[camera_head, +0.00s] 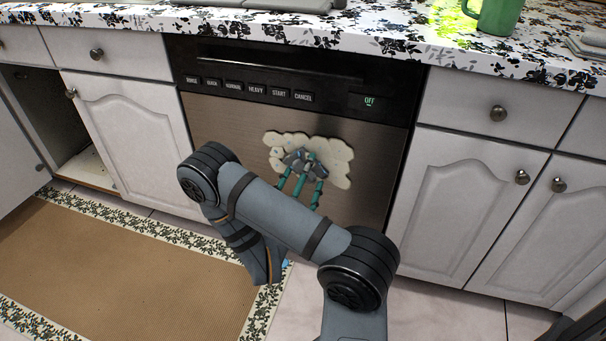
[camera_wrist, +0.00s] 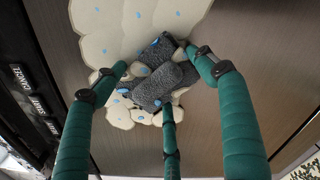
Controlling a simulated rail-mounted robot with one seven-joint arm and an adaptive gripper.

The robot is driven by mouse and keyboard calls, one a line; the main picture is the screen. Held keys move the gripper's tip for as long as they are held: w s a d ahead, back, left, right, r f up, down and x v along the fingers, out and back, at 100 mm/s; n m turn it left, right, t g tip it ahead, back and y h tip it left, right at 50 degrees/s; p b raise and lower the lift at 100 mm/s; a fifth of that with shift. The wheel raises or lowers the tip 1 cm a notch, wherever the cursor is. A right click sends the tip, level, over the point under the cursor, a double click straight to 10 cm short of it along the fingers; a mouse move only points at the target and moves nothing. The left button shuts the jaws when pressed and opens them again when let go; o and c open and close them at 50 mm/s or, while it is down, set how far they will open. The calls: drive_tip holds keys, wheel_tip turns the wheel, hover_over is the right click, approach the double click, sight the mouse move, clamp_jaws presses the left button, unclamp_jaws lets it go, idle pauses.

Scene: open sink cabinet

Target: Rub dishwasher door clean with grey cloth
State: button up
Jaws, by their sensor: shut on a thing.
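The dishwasher door (camera_head: 230,125) is a brushed metal panel below a black control strip, and it is closed. A cream-coloured patch with small blue spots (camera_head: 333,155) covers part of its right half. The patch also shows in the wrist view (camera_wrist: 110,35). My gripper (camera_head: 301,163) has teal fingers and is shut on a dark grey cloth (camera_wrist: 160,85), which is bunched between the fingertips. The cloth is in front of the lower middle of the patch and looks to be against the door, though exact contact is hard to tell. It hides part of the patch.
A floral countertop (camera_head: 385,45) runs above, with a green mug (camera_head: 495,15) at the back right. White cabinets (camera_head: 465,190) flank the dishwasher. An open cabinet (camera_head: 35,110) is at the far left. A brown rug (camera_head: 130,275) lies on the tiled floor.

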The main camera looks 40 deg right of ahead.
sight(322, 173)
drive_tip(key=shift+s+d, duration=0.5)
drive_tip(key=shift+s, duration=0.25)
drive_tip(key=shift+s+d, duration=0.3)
drive_tip(key=shift+s+p, duration=0.1)
drive_tip(key=shift+p, duration=0.2)
drive_tip(key=shift+s+d, duration=0.35)
drive_tip(key=shift+s, duration=0.05)
drive_tip(key=shift+s+p, duration=0.1)
drive_tip(key=shift+p, duration=0.2)
drive_tip(key=shift+s+d+p, duration=0.3)
drive_tip(key=shift+s+d, duration=0.3)
drive_tip(key=shift+s, duration=0.1)
